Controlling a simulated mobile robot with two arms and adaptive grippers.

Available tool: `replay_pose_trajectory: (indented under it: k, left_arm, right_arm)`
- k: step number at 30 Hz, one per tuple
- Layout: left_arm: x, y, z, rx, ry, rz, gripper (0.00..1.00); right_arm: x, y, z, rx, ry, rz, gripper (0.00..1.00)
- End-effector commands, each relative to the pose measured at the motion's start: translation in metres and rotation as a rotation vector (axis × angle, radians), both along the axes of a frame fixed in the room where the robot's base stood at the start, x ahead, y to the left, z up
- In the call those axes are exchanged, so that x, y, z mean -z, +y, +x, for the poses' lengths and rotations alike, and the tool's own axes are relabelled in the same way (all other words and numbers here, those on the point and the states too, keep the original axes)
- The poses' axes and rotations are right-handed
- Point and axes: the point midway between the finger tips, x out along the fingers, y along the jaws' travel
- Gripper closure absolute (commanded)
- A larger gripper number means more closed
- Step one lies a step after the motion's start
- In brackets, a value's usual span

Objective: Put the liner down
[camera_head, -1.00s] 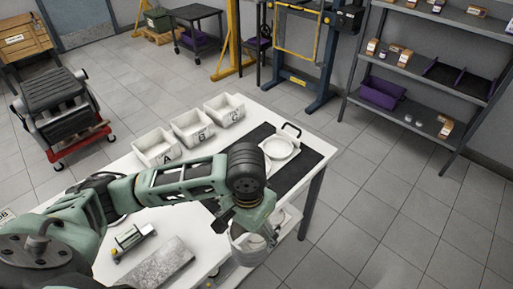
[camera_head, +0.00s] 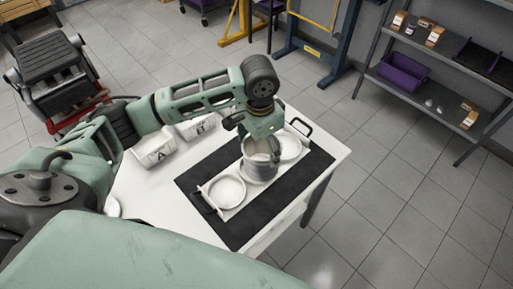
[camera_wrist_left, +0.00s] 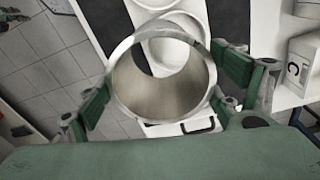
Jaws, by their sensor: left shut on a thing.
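The liner (camera_head: 261,167) is a grey metal cylinder, open at the top. It stands upright at the middle of a white tray (camera_head: 211,191) that has round places, on a black mat. My left gripper (camera_head: 260,142) reaches down from above and is shut on the liner; in the left wrist view its fingers lie on both sides of the liner's rim (camera_wrist_left: 114,79). The round places left (camera_head: 228,190) and right (camera_head: 289,147) of the liner look empty. I cannot tell whether the liner's lower end touches the tray. My right gripper is not in view.
The black mat (camera_head: 240,232) lies on a white table (camera_head: 150,207). White bins marked A (camera_head: 155,156) and B (camera_head: 200,130) stand behind my left arm. Bin C (camera_wrist_left: 301,68) shows in the left wrist view.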

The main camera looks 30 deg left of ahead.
Motion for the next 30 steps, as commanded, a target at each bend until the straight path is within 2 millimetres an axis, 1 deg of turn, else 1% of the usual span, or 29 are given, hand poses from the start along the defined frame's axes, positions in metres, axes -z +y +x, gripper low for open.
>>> replay_pose_trajectory:
  k: [1,3,7,10,12,15,18,29,30]
  left_arm:
    - [0.003,0.009,0.006,-0.005,0.000,0.002,0.55]
    - [0.010,0.017,0.012,-0.003,0.000,0.001,0.55]
    - [0.018,0.025,0.018,0.000,-0.001,-0.001,0.55]
    - [0.024,0.027,0.019,0.001,0.000,-0.001,0.55]
    - [0.033,0.027,0.019,0.000,0.002,-0.001,0.55]
    - [0.048,0.027,0.019,0.000,0.001,0.001,0.55]
    - [0.057,0.027,0.019,0.001,-0.001,0.000,0.55]
    - [0.061,0.027,0.019,0.001,-0.002,0.000,0.55]
    - [0.063,0.027,0.019,0.001,-0.001,0.000,0.14]
  right_arm:
    - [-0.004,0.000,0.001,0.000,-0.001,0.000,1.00]
    - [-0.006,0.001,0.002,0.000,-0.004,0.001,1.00]
    - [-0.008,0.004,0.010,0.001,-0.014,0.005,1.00]
    - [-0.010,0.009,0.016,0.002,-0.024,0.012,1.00]
    - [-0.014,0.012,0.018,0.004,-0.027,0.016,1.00]
    - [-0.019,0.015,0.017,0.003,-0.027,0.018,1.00]
    - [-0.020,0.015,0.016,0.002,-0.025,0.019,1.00]
    - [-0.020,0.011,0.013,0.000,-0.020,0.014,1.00]
    - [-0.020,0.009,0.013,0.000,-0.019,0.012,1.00]
